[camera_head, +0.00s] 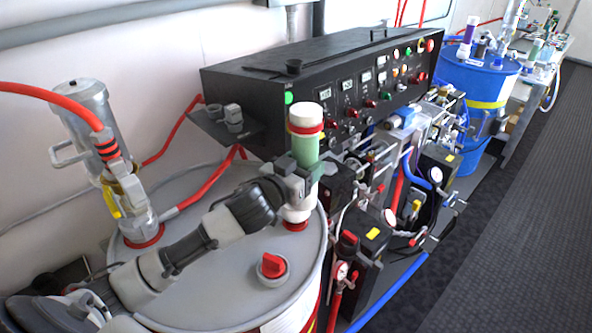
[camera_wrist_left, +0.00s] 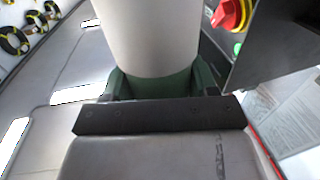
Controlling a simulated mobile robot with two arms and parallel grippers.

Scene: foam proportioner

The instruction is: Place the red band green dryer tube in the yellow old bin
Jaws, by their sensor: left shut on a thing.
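The green dryer tube (camera_head: 305,150) stands upright at the front right of the grey drum lid. It has a white cap, a red band below the cap and a white lower part over a red ring on the lid. My left gripper (camera_head: 306,178) is shut around the tube at its lower green part. I cannot tell whether the tube is still seated in the lid. My right gripper is not in view. No yellow bin is seen.
The grey drum (camera_head: 200,285) carries a red knob (camera_head: 272,266) and a clear cylinder (camera_head: 88,120) with a red hose. A black control panel (camera_head: 330,85) stands close behind the tube. Pumps and gauges (camera_head: 390,215) lie right. A blue drum (camera_head: 480,75) stands farther back; the dark floor (camera_head: 510,220) is clear.

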